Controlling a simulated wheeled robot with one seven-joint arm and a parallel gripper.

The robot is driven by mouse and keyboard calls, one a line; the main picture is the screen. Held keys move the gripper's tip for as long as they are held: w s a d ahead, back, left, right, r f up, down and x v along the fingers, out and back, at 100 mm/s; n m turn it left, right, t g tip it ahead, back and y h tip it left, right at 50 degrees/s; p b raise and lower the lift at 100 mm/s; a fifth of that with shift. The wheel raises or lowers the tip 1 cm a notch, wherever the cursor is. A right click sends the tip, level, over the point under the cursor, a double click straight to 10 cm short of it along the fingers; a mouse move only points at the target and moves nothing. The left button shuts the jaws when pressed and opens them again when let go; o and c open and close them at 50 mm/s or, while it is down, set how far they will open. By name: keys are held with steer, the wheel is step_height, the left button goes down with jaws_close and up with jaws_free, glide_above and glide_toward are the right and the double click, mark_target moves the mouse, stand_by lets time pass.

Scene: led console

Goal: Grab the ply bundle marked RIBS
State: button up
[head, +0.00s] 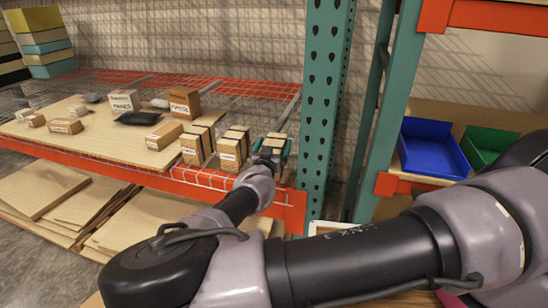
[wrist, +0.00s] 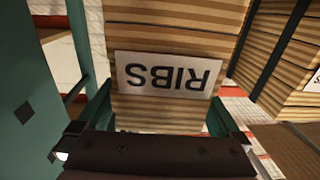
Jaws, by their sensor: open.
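The ply bundle marked RIBS (wrist: 168,40) fills the middle of the wrist view, its white label upside down there. It is a striped stack of layered wood. My gripper (wrist: 160,103) is open, with one green finger on each side of the bundle's near end. I cannot tell whether either finger touches it. In the head view, my gripper (head: 271,152) is at the right end of the shelf, by the green post. The RIBS bundle (head: 277,136) shows there only in part, its label hidden behind my gripper.
Another ply bundle (wrist: 302,85) stands close on the right in the wrist view. In the head view, labelled bundles (head: 229,151) and (head: 192,148) stand left of my gripper. The green rack post (head: 322,100) is close on its right. Blue (head: 430,150) and green (head: 485,143) bins lie beyond.

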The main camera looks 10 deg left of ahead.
steer(key=shift+w, duration=0.1)
jaws_close()
